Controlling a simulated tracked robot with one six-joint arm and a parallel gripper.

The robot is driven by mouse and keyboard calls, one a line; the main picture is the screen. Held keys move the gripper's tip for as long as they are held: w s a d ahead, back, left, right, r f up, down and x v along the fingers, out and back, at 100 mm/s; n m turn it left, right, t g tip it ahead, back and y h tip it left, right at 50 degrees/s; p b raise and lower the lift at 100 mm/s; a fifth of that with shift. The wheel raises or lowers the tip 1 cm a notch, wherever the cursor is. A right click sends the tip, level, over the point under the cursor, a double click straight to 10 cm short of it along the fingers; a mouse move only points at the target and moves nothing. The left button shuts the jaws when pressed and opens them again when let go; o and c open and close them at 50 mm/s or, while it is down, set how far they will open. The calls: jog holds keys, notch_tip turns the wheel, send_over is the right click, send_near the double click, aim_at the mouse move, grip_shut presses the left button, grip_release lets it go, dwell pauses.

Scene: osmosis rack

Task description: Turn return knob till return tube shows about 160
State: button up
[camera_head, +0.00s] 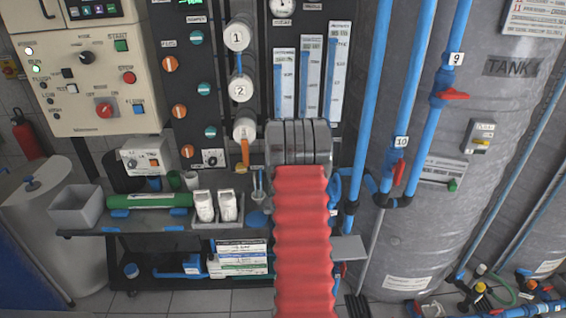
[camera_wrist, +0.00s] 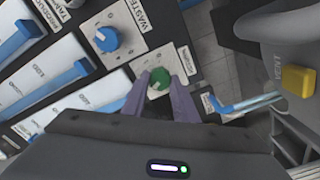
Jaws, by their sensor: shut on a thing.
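My gripper (camera_wrist: 159,84) is shut on a small green knob (camera_wrist: 158,82) on a white plate in the wrist view, one finger on each side. The plate's label is hidden or too small to read, so I cannot tell its name. A blue knob (camera_wrist: 106,39) beside a WASTE label sits on the neighbouring plate. In the head view three tall scale tubes stand side by side: left (camera_head: 284,85), middle (camera_head: 309,78) and right (camera_head: 337,72). All show blue fill, but the readings are too small to read. In the head view my arm hides my fingers and the knobs.
White cylinders marked 1 (camera_head: 237,37) and 2 (camera_head: 241,88) stand left of the tubes. Blue pipes (camera_head: 390,90) with a red valve handle (camera_head: 455,95) and a grey tank (camera_head: 500,170) stand to the right. In the wrist view a yellow button (camera_wrist: 298,80) is at right.

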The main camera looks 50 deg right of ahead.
jog(key=shift+w, duration=0.1)
jog(key=o, duration=1.1)
jog(key=shift+c, duration=0.2)
jog(key=v, duration=1.4)
